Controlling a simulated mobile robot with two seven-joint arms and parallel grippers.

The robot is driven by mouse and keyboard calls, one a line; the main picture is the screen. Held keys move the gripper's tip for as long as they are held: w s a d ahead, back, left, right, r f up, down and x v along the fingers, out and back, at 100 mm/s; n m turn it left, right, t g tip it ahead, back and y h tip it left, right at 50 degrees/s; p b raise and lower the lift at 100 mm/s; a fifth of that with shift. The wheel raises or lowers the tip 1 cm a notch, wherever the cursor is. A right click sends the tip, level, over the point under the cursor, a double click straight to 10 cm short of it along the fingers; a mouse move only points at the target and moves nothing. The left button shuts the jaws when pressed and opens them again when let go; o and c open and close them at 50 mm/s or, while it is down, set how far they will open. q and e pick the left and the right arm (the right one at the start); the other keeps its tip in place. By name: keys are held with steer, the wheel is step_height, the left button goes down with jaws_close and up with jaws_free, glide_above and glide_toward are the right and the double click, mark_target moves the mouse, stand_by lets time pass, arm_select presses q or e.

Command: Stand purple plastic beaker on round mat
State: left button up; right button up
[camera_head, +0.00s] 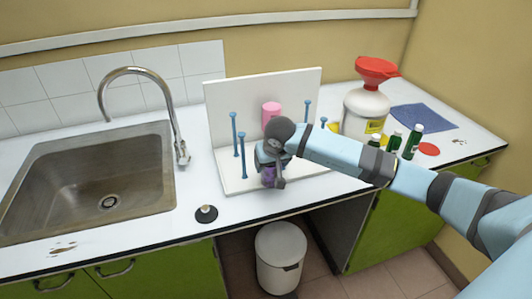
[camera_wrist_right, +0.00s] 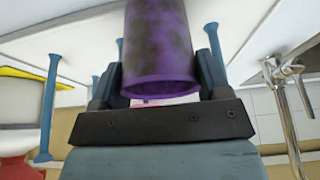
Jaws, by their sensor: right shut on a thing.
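My right gripper (camera_head: 270,170) is in front of the white peg rack and is shut on the purple plastic beaker (camera_head: 268,179). The arm and gripper hide most of the beaker in the head view. In the right wrist view the stained purple beaker (camera_wrist_right: 158,45) sits between the two fingers (camera_wrist_right: 160,80), with its rim towards the camera. A flat red disc, which looks like the round mat (camera_head: 428,149), lies bare on the counter at the right, beside the green bottles. My left gripper is not in view.
The white rack (camera_head: 232,93) has blue pegs (camera_head: 243,156) and a pink beaker (camera_head: 271,108). A white bottle with red funnel (camera_head: 366,108), green bottles (camera_head: 412,142) and a blue cloth (camera_head: 423,117) stand or lie right. The sink (camera_head: 90,185) is left; a black plug (camera_head: 206,213) lies near the front edge.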

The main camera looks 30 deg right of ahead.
steer(key=w, duration=0.2)
steer(key=w+d, duration=0.1)
steer(key=w, duration=0.1)
steer(key=shift+w+r, duration=0.1)
steer(key=shift+w, duration=0.1)
steer(key=shift+w+f+p, duration=0.2)
steer(key=shift+f+p, duration=0.05)
steer(key=shift+p, duration=0.2)
steer(key=shift+s+d+f, duration=0.1)
steer(key=shift+f, duration=0.2)
steer(key=o, duration=0.6)
steer(key=shift+o, duration=0.2)
